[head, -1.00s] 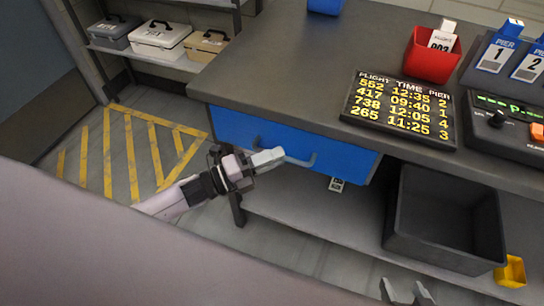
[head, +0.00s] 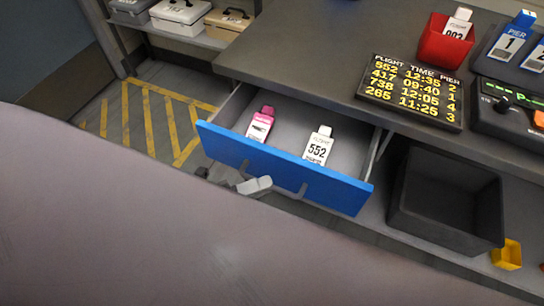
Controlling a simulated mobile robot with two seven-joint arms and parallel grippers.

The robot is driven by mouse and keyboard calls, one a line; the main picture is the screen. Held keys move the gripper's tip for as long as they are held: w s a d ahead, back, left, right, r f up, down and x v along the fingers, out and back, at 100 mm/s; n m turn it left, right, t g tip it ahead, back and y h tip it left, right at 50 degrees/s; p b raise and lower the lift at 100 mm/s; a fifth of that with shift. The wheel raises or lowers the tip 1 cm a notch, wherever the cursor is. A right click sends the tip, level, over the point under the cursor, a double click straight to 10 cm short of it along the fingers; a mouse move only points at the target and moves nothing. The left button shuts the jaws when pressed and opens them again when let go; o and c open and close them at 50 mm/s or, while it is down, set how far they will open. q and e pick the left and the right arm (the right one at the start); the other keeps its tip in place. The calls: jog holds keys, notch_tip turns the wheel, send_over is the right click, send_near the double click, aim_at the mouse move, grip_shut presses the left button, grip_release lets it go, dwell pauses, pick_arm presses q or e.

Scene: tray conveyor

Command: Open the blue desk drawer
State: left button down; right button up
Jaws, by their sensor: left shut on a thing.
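The blue desk drawer (head: 335,190) is pulled out from under the grey desk, and its inside shows. A pink tag (head: 260,124) lies at its left, and a white tag marked 552 (head: 318,146) lies near its middle. My left gripper (head: 258,186) is at the drawer's front, shut on the grey handle (head: 291,192). The handle is partly hidden, and my arm hides much of the gripper's lower side. My right gripper is not in view.
A flight board (head: 412,92) and a red bin (head: 445,42) stand on the desk. A dark open crate (head: 446,200) and a small yellow bin (head: 507,254) sit on the lower shelf at right. Cases stand on a shelf (head: 190,38) at upper left.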

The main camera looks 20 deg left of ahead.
pick_arm(q)
jog(key=s+p, duration=0.1)
jog(key=s, duration=0.8)
jog(key=shift+s+a+p, duration=0.2)
jog(key=shift+s+p, duration=0.15)
jog(key=shift+s, duration=0.05)
jog(key=c, duration=1.2)
grip_release()
jog(key=shift+o, duration=0.2)
jog(key=v, duration=0.7)
jog(key=shift+b, duration=0.45)
jog(key=shift+s+a+f, duration=0.1)
jog(key=shift+s, duration=0.05)
